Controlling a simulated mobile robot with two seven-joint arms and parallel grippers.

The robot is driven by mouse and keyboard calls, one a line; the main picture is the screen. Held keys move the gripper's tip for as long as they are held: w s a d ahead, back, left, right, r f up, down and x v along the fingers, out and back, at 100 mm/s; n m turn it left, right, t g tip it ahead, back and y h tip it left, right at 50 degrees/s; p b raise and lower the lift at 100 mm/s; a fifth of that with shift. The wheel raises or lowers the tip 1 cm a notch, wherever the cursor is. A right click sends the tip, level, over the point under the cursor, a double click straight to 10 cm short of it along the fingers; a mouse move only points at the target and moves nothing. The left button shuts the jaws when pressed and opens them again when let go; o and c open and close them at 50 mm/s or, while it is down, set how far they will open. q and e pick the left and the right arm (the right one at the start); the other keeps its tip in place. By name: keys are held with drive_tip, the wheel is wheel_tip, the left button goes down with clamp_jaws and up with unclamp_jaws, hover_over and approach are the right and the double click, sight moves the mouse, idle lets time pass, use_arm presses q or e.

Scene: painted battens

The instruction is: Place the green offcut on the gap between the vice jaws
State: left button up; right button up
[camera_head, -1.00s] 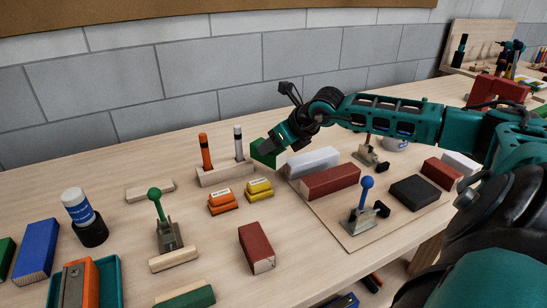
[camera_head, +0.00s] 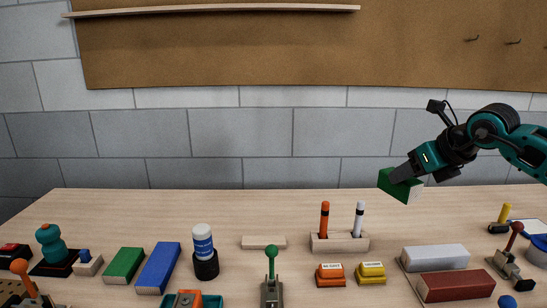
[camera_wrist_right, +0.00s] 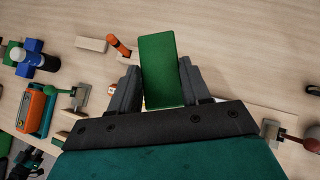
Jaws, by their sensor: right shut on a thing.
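The green offcut (camera_head: 400,187) is held by my right gripper (camera_head: 405,176), up in front of the grey wall at the right of the head view. In the right wrist view the green offcut (camera_wrist_right: 158,70) sits between the two dark fingers of the gripper (camera_wrist_right: 160,85), jutting out beyond them. The gripper is shut on it, and the block looks clear of the bench. A second green block (camera_head: 124,264) lies on the bench at the left. I cannot pick out the vice or its jaws in either view now. My left gripper is not in view.
A wooden holder (camera_head: 340,243) with two upright markers stands below and left of my right gripper. A white block (camera_head: 434,258) and a dark red block (camera_head: 456,286) lie at the right. A toggle clamp with green knob (camera_head: 271,274) stands at front centre. The back strip of bench is clear.

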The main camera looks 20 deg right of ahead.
drive_tip(key=s+a+f+n+y, duration=0.1)
drive_tip(key=s+a+f, duration=0.2)
drive_tip(key=a, duration=0.5)
drive_tip(key=s+a+f+n+y, duration=0.1)
drive_tip(key=s+a+f+n, duration=0.1)
drive_tip(key=a+f, duration=0.3)
drive_tip(key=s+a+f+n+g+y, duration=0.1)
drive_tip(key=s+a+f, duration=0.2)
drive_tip(key=a, duration=1)
drive_tip(key=shift+s+f+n+y, duration=0.3)
drive_tip(key=shift+f+n, duration=0.1)
drive_tip(key=shift+f, duration=0.05)
drive_tip(key=shift+a, duration=0.1)
